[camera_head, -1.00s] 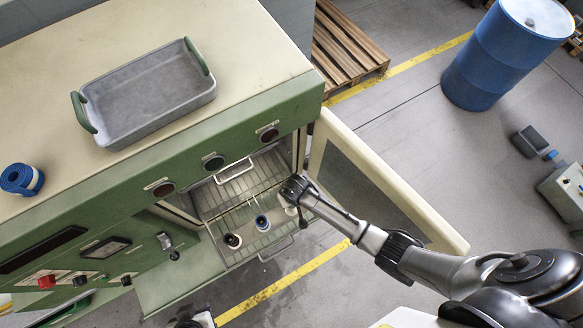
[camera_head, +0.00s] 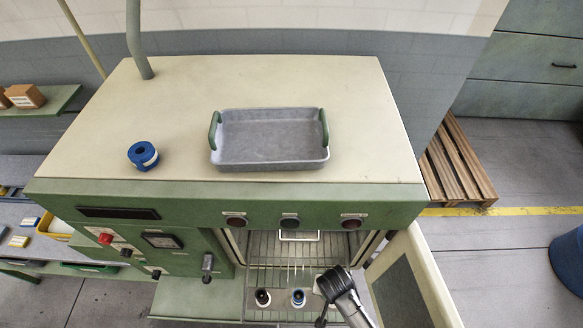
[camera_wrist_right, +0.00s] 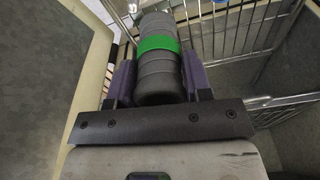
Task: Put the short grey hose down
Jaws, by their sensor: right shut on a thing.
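The short grey hose (camera_wrist_right: 157,70) is ribbed and has a green band around it. It shows in the right wrist view between the purple-grey fingers of my right gripper (camera_wrist_right: 158,88), which is shut on it. Wire rack bars lie around and beyond it; I cannot tell whether it touches them. In the head view my right arm (camera_head: 345,303) reaches to the open oven's pulled-out wire rack (camera_head: 279,312), and the hose is hidden or too small to make out there. My left gripper is not in view.
Two short upright pieces, one dark (camera_head: 262,298) and one blue-ringed (camera_head: 298,298), stand on the rack left of my right arm. The open oven door (camera_head: 412,285) is close on the right.

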